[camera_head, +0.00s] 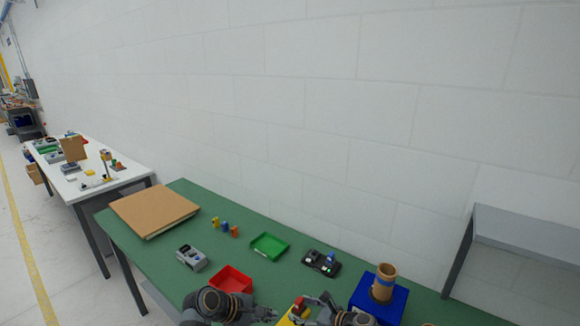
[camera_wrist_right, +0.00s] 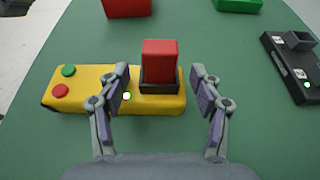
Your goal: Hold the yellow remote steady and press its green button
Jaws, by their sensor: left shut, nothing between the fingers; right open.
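The yellow remote (camera_wrist_right: 105,104) lies on the green table. In the right wrist view its green button (camera_wrist_right: 68,71) and a red button (camera_wrist_right: 60,90) are near its left end. A red block (camera_wrist_right: 160,60) stands in a dark socket near its right end. My right gripper (camera_wrist_right: 160,78) is open, with its fingers on either side of the red block; I cannot tell whether they touch the remote. In the head view the remote (camera_head: 287,319) is partly hidden at the bottom edge. My left gripper (camera_head: 268,314) is shut and empty, to the left of the remote.
A red tray (camera_head: 231,275) lies behind my left gripper, with a green tray (camera_head: 268,238) farther back. A black device (camera_head: 320,268) and a blue box (camera_head: 392,309) holding a cardboard tube (camera_head: 384,283) are near the right arm. A grey device (camera_head: 191,256) lies left.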

